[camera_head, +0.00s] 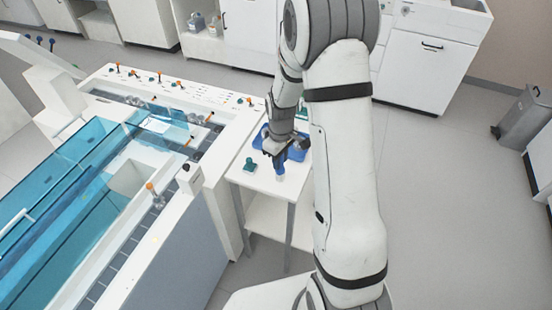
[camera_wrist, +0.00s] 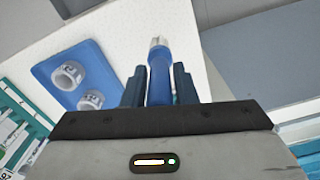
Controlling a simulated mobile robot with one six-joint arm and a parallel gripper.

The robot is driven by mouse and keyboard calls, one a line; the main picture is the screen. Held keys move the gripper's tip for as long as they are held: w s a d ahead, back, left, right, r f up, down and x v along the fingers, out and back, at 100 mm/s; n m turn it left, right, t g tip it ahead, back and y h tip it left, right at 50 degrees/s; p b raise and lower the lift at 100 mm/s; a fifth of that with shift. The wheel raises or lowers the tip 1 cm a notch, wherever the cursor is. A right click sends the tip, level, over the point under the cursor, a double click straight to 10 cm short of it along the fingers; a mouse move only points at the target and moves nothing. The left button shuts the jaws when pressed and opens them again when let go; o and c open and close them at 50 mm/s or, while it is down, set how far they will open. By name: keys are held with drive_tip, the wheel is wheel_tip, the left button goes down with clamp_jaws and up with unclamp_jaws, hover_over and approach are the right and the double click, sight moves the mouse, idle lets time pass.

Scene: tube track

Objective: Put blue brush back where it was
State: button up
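The blue brush (camera_wrist: 160,75) is between the two fingers of my gripper (camera_wrist: 159,90), which look closed on its handle. Its pale tip points away from the gripper in the wrist view. In the head view my gripper (camera_head: 284,150) is over the small white side table (camera_head: 262,182), with the brush (camera_head: 279,166) pointing downward below it. I cannot tell whether the tip touches the tabletop. A blue tray (camera_head: 258,141) lies on the table, partly hidden by my arm. The wrist view also shows the tray (camera_wrist: 62,100).
Two pale labelled rings (camera_wrist: 70,73) sit in the tray. A small teal object (camera_head: 250,166) stands near the table's left edge. A teal rack (camera_wrist: 18,125) shows in the wrist view. The large machine with blue clear covers (camera_head: 75,185) adjoins the table's left side.

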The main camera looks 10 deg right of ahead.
drive_tip(key=o, duration=0.3)
drive_tip(key=shift+r, duration=0.1)
wheel_tip(320, 180, up, 11)
drive_tip(key=shift+f, duration=0.1)
drive_tip(key=shift+s+r, duration=0.15)
drive_tip(key=shift+r, duration=0.65)
drive_tip(key=s+r+m+t, duration=0.1)
drive_tip(key=s+r+m, duration=0.1)
drive_tip(key=s, duration=0.5)
drive_tip(key=s+r+m+t, duration=0.1)
drive_tip(key=s+r+m, duration=0.2)
drive_tip(key=s, duration=0.4)
drive_tip(key=s+a+r+m+t, duration=0.1)
drive_tip(key=s+r+m, duration=0.1)
drive_tip(key=s+r, duration=0.3)
drive_tip(key=shift+s+m, duration=0.4)
drive_tip(key=shift+s, duration=0.75)
drive_tip(key=shift+c, duration=0.2)
